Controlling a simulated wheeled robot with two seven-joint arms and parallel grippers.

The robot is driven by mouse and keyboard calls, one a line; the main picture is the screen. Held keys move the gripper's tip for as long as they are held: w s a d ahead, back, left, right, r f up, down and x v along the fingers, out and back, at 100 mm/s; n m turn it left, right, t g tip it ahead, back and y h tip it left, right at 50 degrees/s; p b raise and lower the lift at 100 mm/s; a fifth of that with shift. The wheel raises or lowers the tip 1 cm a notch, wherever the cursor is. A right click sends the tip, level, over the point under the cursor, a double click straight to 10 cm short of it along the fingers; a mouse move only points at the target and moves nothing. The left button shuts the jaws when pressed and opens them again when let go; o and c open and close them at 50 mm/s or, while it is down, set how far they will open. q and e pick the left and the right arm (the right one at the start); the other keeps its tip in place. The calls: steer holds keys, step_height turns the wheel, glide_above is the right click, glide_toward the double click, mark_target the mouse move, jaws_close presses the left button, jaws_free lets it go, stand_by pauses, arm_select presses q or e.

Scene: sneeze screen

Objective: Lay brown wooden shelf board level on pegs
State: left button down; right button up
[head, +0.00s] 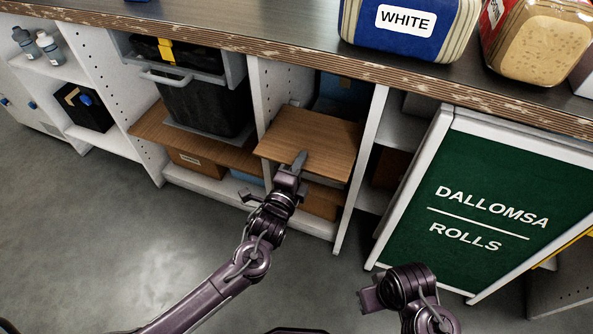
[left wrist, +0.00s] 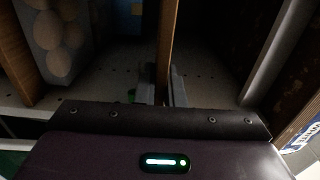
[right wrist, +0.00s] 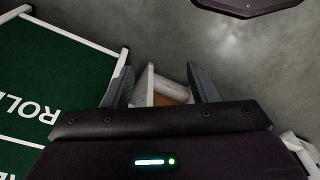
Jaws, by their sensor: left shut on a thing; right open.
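The brown wooden shelf board (head: 315,135) lies roughly flat inside the narrow middle bay, between two white upright panels with peg holes. Its front edge sticks out a little. My left gripper (head: 299,163) is shut on the middle of that front edge. In the left wrist view the board (left wrist: 167,45) shows edge-on between the left fingers (left wrist: 168,88). The pegs under the board are hidden, so I cannot tell whether it rests on them. My right gripper (right wrist: 162,86) is open and empty, low in front of the green sign.
A cardboard box (head: 320,204) sits below the board. The green sign (head: 465,205) stands at right. Floor at left is clear.

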mark_target(312, 137)
arm_select(q)
steer(key=shift+x, duration=0.8)
steer(key=shift+b+x, duration=0.9)
steer(key=shift+x, duration=0.75)
steer(key=shift+b+x, duration=0.6)
steer(key=shift+x, duration=0.7)
steer(key=shift+w+d, duration=0.1)
steer(key=shift+w, duration=0.15)
steer(key=shift+w+d+b, duration=0.1)
steer(key=shift+w+b, duration=0.2)
steer(key=shift+w, duration=0.1)
arm_select(e)
steer(key=a, duration=0.1)
steer(key=w+a+t+y, duration=0.1)
steer(key=a, duration=0.1)
steer(key=a+f+t, duration=0.1)
steer(key=shift+w+a+f+n, duration=0.1)
steer(key=shift+w+a+n, duration=0.05)
steer(key=shift+w+n, duration=0.2)
arm_select(q)
steer(key=shift+r+p, duration=0.15)
steer(key=shift+p, duration=0.35)
arm_select(e)
steer(key=shift+w+r, duration=0.1)
steer(key=shift+r, duration=0.45)
arm_select(q)
steer(key=shift+f, duration=0.25)
arm_select(e)
steer(key=shift+f, duration=0.2)
